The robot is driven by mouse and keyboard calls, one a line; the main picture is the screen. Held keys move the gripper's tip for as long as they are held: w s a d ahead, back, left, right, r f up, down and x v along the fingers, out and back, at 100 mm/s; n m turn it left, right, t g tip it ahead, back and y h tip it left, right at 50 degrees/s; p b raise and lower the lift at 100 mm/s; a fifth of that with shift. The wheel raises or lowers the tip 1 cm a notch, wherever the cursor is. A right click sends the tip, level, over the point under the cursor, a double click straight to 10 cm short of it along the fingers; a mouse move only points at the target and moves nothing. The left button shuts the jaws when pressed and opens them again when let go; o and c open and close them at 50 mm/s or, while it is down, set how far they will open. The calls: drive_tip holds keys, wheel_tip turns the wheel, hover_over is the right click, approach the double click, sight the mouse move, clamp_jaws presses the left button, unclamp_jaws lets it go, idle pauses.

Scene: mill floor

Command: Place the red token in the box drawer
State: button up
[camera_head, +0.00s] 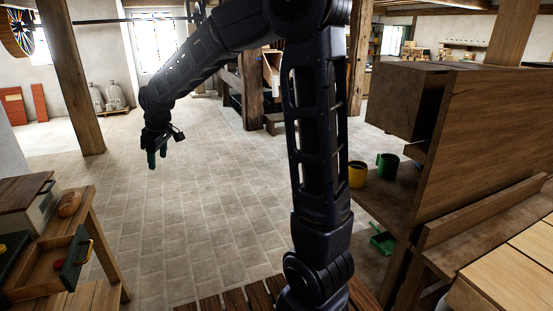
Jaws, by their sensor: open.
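A small wooden drawer (36,278) with a dark green front (74,258) and a yellow handle (87,252) stands pulled out on the wooden table at the lower left. A small round red token (59,264) shows inside it, near the green front. The drawer's dark green box (14,262) is cut off by the left edge of the picture.
A bread loaf (69,204) and a wooden-lidded bin (28,200) stand behind the drawer. A wooden post (72,80) rises beyond. At the right are a wooden shelf unit (480,140), a yellow mug (357,175) and a green mug (387,166). The tiled floor between is clear.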

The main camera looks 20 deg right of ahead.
drive_tip(key=s+d+r+m+h, duration=0.1)
drive_tip(key=s+d+r+m, duration=0.15)
drive_tip(key=s+d, duration=0.45)
drive_tip(key=s+d+r+m+t, duration=0.1)
drive_tip(key=s+d+r+m, duration=0.15)
drive_tip(key=d, duration=0.75)
drive_tip(key=s+d+r+m+h, duration=0.1)
drive_tip(key=s+d+m, duration=0.3)
drive_tip(key=d, duration=0.5)
drive_tip(key=s+d+f+m, duration=0.2)
drive_tip(key=s+d, duration=0.4)
drive_tip(key=s, duration=0.4)
drive_tip(key=shift+d+m+t, duration=0.4)
drive_tip(key=shift+m, duration=0.1)
drive_tip(key=shift+s, duration=0.1)
drive_tip(key=shift+c, duration=0.2)
